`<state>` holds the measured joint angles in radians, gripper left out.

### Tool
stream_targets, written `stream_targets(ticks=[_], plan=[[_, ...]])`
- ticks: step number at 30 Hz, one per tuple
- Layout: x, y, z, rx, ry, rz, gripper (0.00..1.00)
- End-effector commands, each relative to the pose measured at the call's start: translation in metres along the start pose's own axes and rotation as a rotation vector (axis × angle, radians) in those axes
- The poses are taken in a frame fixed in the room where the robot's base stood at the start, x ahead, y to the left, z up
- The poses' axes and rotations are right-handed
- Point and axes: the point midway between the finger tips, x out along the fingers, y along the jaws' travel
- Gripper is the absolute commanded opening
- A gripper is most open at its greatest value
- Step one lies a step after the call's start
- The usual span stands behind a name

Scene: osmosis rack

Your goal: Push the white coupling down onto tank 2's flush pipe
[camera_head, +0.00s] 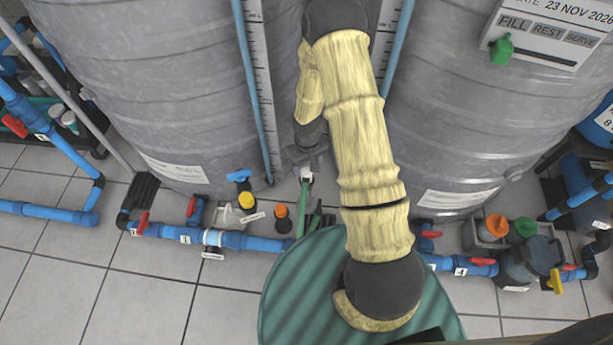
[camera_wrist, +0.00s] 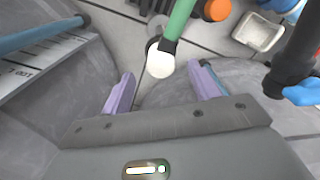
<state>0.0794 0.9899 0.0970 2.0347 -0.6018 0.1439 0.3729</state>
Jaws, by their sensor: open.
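The white coupling (camera_head: 306,172) sits at the top end of a green pipe (camera_head: 303,205), between the two grey tanks. In the wrist view the coupling (camera_wrist: 159,62) is a round white end on the green pipe (camera_wrist: 180,20). My gripper (camera_wrist: 160,70) is open, with its lilac fingers apart on either side of the coupling's line. I see no finger touching it. In the head view my gripper (camera_head: 306,156) is just above the coupling and partly hidden by my arm. I cannot tell how far down the coupling sits.
Grey tanks stand left (camera_head: 160,90) and right (camera_head: 470,110). A blue-handled valve (camera_head: 238,177) and an orange cap (camera_head: 281,212) are near the pipe. Blue pipework (camera_head: 250,241) runs along the tiled floor. A white tray (camera_wrist: 258,33) lies at upper right in the wrist view.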

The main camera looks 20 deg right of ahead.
Motion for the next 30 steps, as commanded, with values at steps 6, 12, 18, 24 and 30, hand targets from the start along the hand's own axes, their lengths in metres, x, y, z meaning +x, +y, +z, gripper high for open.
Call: stream_targets(ticks=[6,12,18,24,30], plan=[[0.009,0.0,-0.001,0.001,0.0,0.0,0.61],[0.034,0.0,-0.003,0.0,0.0,0.0,0.61],[0.052,0.0,-0.003,-0.001,0.0,0.0,0.61],[0.052,0.0,-0.003,0.001,0.0,0.0,0.61],[0.052,-0.002,-0.004,-0.002,0.0,0.0,0.61]])
